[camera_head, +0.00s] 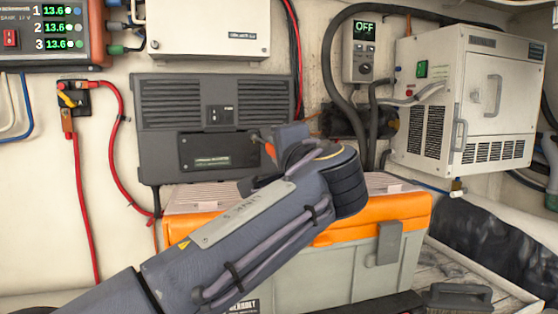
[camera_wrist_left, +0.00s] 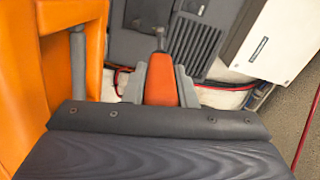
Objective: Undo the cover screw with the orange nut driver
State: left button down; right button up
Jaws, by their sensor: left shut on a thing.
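The orange nut driver (camera_head: 270,152) shows in the head view as a small orange piece by my left gripper (camera_head: 272,146), in front of the dark grey wall unit. In the left wrist view its orange handle (camera_wrist_left: 161,82) sits between the grey fingers of my left gripper (camera_wrist_left: 160,88), which is shut on it. The thin shaft points away toward the dark grey unit (camera_wrist_left: 146,48). That unit (camera_head: 165,150) has louvres and a darker cover plate (camera_head: 212,150). I cannot make out the cover screw; my arm hides the unit's lower right. My right gripper is not in view.
A grey chest with an orange lid (camera_head: 390,212) stands below the unit, behind my left arm. A white box (camera_head: 205,28) is above. A control panel (camera_head: 361,50) and a white cabinet (camera_head: 490,90) are right. Red cables (camera_head: 115,90) hang left. A brush (camera_head: 458,297) lies lower right.

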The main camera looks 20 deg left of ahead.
pick_arm(q)
jog(key=shift+f+n+b, duration=0.3)
jog(key=shift+n+b, duration=0.2)
jog(key=shift+n, duration=0.3)
jog(key=shift+r+n, duration=0.3)
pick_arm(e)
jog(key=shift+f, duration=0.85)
pick_arm(q)
jog(key=shift+s+d, duration=0.4)
jog(key=shift+s, duration=0.15)
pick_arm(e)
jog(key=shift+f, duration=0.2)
pick_arm(q)
jog(key=shift+b+v, duration=0.35)
jog(key=shift+v, duration=0.5)
jog(key=shift+b+v, duration=0.35)
jog(key=shift+v, duration=1.3)
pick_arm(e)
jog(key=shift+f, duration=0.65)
